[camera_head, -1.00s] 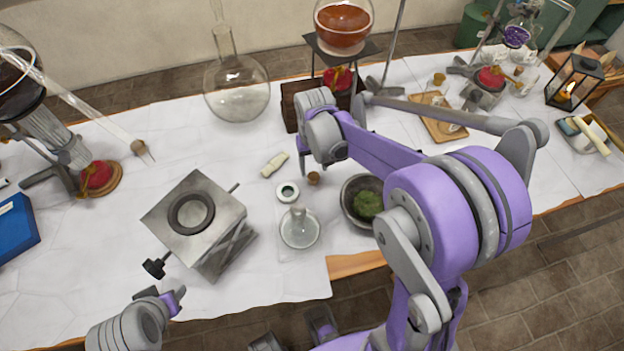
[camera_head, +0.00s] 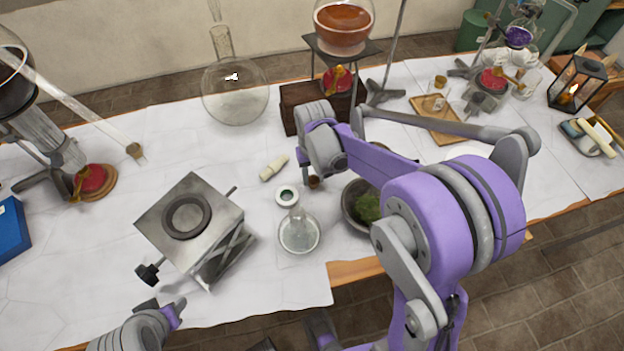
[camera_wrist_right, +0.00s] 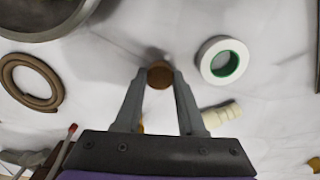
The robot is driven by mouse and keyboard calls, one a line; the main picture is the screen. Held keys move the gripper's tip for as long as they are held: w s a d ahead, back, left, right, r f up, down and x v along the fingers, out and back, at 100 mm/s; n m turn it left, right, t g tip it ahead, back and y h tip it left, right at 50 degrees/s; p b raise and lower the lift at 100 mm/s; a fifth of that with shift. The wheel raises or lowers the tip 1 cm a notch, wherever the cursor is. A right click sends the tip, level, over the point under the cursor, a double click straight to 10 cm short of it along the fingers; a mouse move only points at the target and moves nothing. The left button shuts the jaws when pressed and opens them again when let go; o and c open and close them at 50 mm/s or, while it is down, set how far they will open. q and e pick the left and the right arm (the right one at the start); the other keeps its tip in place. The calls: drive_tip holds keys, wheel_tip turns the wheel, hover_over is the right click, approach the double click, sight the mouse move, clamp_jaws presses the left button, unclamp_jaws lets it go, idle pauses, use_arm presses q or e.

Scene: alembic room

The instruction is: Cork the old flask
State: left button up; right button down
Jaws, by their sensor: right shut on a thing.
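A small clear glass flask (camera_head: 299,236) stands upright on the white cloth near the table's front edge; its narrow neck has no stopper in it. My right gripper (camera_head: 312,178) is low over the cloth, behind and slightly right of the flask. In the right wrist view its fingers (camera_wrist_right: 159,80) are shut on a small brown cork (camera_wrist_right: 159,73). The cork (camera_head: 314,183) also shows in the head view, at the fingertips. I cannot tell whether it touches the cloth. My left gripper (camera_head: 170,313) is partly in view at the lower left, and its opening is unclear.
A white ring with a green inside (camera_head: 286,196) lies just behind the flask. A pale stepped piece (camera_head: 273,168) lies farther back. A bowl of green matter (camera_head: 361,204) is to the right, partly behind my right arm. A metal lab jack (camera_head: 190,225) stands left.

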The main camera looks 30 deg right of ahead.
sight(313, 180)
use_arm(q)
drive_tip(key=shift+r, duration=0.1)
use_arm(e)
drive_tip(key=shift+r, duration=0.15)
use_arm(q)
drive_tip(key=shift+w+r+p, duration=0.25)
drive_tip(key=shift+r+p, duration=0.9)
use_arm(e)
drive_tip(key=shift+r, duration=1.65)
